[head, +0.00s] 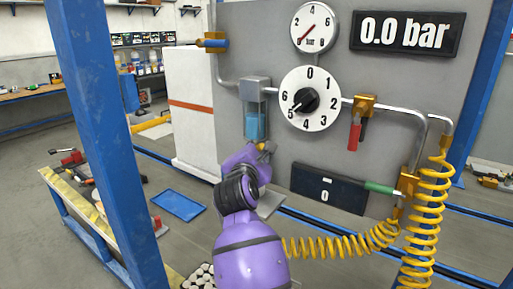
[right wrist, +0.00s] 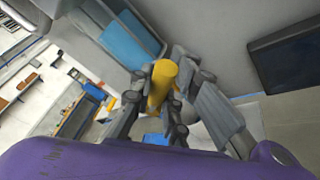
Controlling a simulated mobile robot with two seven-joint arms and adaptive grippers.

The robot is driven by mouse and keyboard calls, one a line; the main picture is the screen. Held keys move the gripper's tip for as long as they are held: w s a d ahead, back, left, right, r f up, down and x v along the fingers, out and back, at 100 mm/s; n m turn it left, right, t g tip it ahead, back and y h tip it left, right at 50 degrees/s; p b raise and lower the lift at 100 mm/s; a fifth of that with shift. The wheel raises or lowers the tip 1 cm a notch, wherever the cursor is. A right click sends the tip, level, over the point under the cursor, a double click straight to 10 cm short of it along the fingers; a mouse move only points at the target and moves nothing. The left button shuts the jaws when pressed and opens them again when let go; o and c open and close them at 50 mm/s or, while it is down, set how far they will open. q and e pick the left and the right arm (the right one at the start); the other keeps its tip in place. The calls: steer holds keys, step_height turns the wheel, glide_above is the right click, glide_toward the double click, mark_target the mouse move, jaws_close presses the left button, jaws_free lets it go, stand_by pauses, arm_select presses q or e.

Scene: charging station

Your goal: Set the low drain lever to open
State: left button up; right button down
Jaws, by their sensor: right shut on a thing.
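The low drain lever, a short yellow piece (right wrist: 162,82), sits just under the blue-filled filter bowl (head: 255,124) on the grey panel. My right gripper (right wrist: 160,100) has its dark fingers on both sides of the yellow piece and is shut on it. In the head view my right gripper (head: 263,151) is at the bottom of the bowl, and its purple wrist and fingers hide most of the lever. I cannot tell the lever's exact angle. The bowl also shows beside the fingers in the right wrist view (right wrist: 128,42). My left gripper is not in view.
Above are a small gauge (head: 314,27), a black-knobbed dial (head: 310,98) and a display reading 0.0 bar (head: 407,33). A red handle (head: 354,137), green handle (head: 380,188) and yellow coiled hose (head: 428,210) are to the right. A blue post (head: 105,130) stands at left.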

steer(key=shift+r, duration=0.15)
steer(key=c, duration=1.7)
jaws_free()
steer(key=shift+v, duration=3.75)
steer(key=shift+a, duration=0.1)
